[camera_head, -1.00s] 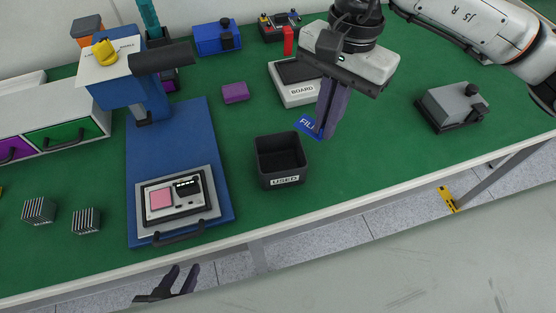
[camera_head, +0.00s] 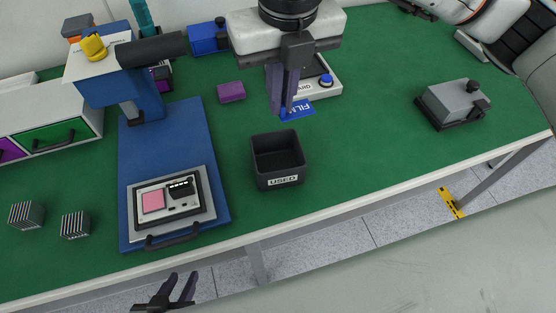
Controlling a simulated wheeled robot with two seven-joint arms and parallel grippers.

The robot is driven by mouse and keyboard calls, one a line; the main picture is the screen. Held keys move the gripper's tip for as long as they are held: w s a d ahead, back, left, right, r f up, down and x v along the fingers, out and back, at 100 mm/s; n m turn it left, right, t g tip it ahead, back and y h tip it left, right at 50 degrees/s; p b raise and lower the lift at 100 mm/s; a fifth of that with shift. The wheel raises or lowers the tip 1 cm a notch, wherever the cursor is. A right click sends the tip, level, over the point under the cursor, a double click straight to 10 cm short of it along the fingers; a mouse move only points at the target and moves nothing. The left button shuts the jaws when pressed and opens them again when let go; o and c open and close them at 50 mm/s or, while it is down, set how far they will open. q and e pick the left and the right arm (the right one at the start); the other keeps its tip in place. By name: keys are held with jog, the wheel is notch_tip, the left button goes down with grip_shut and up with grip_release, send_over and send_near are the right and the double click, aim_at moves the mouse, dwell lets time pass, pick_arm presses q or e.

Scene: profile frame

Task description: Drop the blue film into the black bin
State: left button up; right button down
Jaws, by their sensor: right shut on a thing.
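The blue film (camera_head: 300,109) is a flat blue sheet with white lettering, partly hidden behind my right gripper's fingers. My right gripper (camera_head: 282,116) points down, just behind the black bin, and is shut on the film. The film's height above the table is hard to tell. The black bin (camera_head: 278,160) is an open square box with a white "USED" label on its front, and it looks empty. My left gripper (camera_head: 181,288) is low at the bottom of the view, in front of the table edge, with its fingers apart and empty.
A blue press-like fixture (camera_head: 180,130) with a pink-windowed panel stands left of the bin. A purple block (camera_head: 231,92) lies behind the bin. A light "BOARD" tray (camera_head: 325,85) is partly hidden behind my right gripper. A grey box (camera_head: 453,102) stands at right, with clear green table between.

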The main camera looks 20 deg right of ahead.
jog(key=shift+f, duration=0.3)
notch_tip(320, 180, down, 5)
jog(key=b, duration=0.2)
jog(key=shift+f+b, duration=0.2)
jog(key=shift+b, duration=0.1)
jog(key=c, duration=1.8)
grip_release()
jog(key=shift+c, duration=0.2)
jog(key=r, duration=0.6)
jog(key=s+r, duration=0.1)
jog(key=r, duration=0.2)
jog(key=shift+s+r, duration=0.15)
jog(key=shift+r, duration=0.5)
